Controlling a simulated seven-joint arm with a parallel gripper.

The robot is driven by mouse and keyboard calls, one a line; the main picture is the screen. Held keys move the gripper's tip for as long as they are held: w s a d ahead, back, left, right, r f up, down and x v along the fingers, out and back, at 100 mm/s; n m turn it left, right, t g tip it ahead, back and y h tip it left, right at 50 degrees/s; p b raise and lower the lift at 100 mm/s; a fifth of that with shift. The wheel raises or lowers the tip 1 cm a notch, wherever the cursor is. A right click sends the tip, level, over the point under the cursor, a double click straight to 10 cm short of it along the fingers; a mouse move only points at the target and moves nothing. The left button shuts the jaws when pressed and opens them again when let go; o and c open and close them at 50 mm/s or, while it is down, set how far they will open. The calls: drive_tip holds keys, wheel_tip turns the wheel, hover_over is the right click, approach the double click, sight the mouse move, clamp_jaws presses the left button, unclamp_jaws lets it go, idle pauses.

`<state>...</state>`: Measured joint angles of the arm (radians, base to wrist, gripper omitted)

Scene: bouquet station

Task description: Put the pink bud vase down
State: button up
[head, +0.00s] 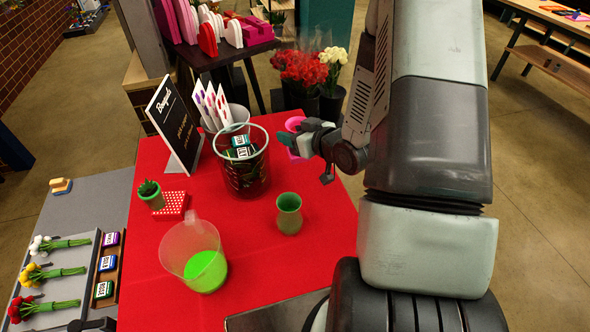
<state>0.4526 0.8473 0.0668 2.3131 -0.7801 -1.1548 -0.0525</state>
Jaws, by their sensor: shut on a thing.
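The pink bud vase (294,123) shows at the right of the clear bucket, beside my gripper (303,146). My gripper is shut on it, near the far right part of the red table. My arm and gripper hide much of the vase, and I cannot tell whether its base touches the table. A green vase (289,214) stands upright on the red table (265,268), nearer to me.
A clear bucket (243,183) with dark packets stands left of my gripper. Red cloth is clear around the green vase.

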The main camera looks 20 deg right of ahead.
wheel_tip(320, 180, down, 12)
drive_tip(key=shift+r, duration=0.1)
idle(0.5)
drive_tip(key=shift+f, duration=0.25)
drive_tip(key=o, duration=1.3)
drive_tip(key=shift+r, duration=0.15)
drive_tip(key=v, duration=1.2)
drive_tip(key=shift+w+r, duration=0.1)
